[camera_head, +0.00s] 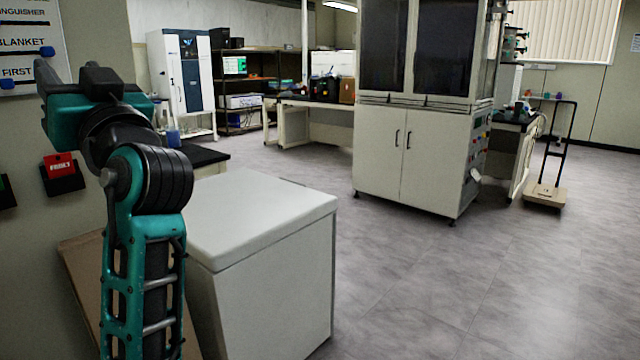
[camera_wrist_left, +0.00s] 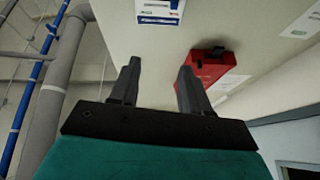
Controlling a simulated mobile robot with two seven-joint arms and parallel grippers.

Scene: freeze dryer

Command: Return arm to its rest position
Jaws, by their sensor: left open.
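My left arm comes in at the left of the head view, teal with black joints, raised and bent in front of the wall. My right arm and gripper are in neither view.
A white box-shaped cabinet (camera_head: 262,215) stands close beside my left arm. A red box (camera_head: 59,166) is on the left wall, under a safety sign (camera_head: 30,40). A tall white cabinet (camera_head: 410,150) stands mid-room.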

